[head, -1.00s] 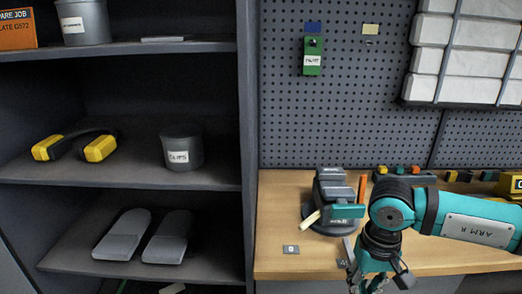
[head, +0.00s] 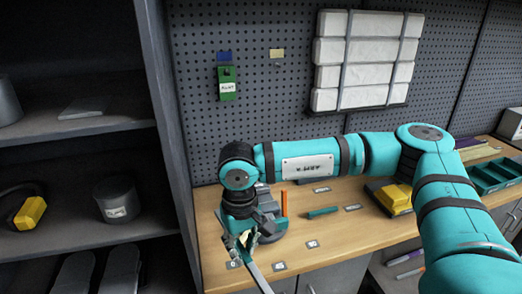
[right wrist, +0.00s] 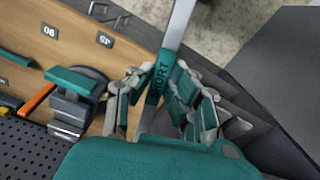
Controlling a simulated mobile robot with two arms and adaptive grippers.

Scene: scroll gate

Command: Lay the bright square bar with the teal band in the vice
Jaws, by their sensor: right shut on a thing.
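My right gripper (head: 240,245) is shut on the bright metal bar (head: 262,278), in front of the vice at the bench's front left. In the right wrist view the bar (right wrist: 180,22) runs up between the fingers (right wrist: 158,100), its lettered teal band (right wrist: 160,78) in the grip. The bar slants down past the bench's front edge in the head view. The grey vice (head: 270,220) is partly hidden behind my gripper. In the right wrist view the vice (right wrist: 78,100), with teal jaw parts, stands left of the gripper, apart from the bar. My left gripper is not in view.
An orange upright piece (head: 284,203) stands by the vice. A teal block (head: 322,212), small number plates (head: 312,244) and a yellow-topped block (head: 390,195) lie on the bench (head: 345,232). A dark shelf unit (head: 165,100) rises at left. The bench's front middle is mostly clear.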

